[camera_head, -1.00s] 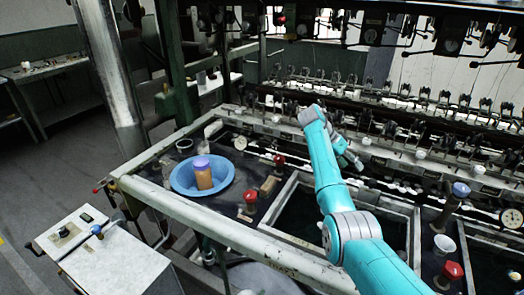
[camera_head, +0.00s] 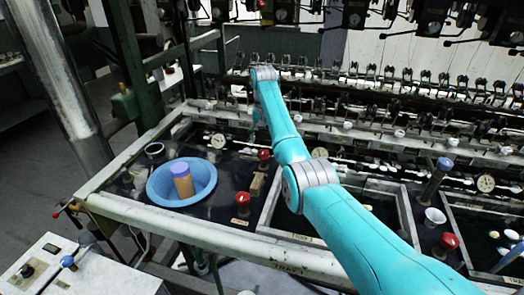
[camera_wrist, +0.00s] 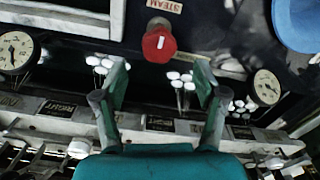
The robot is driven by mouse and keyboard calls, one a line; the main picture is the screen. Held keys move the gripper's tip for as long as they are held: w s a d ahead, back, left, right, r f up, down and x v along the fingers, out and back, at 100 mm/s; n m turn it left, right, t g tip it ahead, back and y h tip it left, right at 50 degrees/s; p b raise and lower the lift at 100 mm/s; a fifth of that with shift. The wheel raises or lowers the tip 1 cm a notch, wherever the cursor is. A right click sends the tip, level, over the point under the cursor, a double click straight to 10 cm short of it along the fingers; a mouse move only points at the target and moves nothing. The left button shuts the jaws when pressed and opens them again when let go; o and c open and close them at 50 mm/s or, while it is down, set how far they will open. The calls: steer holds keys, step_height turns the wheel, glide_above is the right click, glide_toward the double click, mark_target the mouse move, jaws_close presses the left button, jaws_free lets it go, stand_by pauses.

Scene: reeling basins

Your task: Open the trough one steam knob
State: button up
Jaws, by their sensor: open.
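A red knob (camera_wrist: 159,44) with a white stripe on top stands on the dark panel in the wrist view, below a plate marked STEAM (camera_wrist: 165,5). What looks like the same knob shows in the head view (camera_head: 264,155), just left of my arm. My gripper (camera_wrist: 161,72) is open and empty in the wrist view. Its two fingers stand apart, with the knob slightly beyond the tips and roughly centred between them. I see no contact.
A blue basin (camera_head: 160,187) holding an orange container with a purple top (camera_head: 182,178) stands left. Another red knob (camera_head: 241,199) is nearer the front edge. Gauges (camera_wrist: 15,52) (camera_wrist: 266,87) and white-topped parts (camera_wrist: 182,80) lie close around the fingers.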

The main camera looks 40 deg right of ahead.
mark_target(264, 151)
steer(key=shift+f, duration=3)
steer(key=c, duration=1.1)
steer(key=shift+c, duration=0.2)
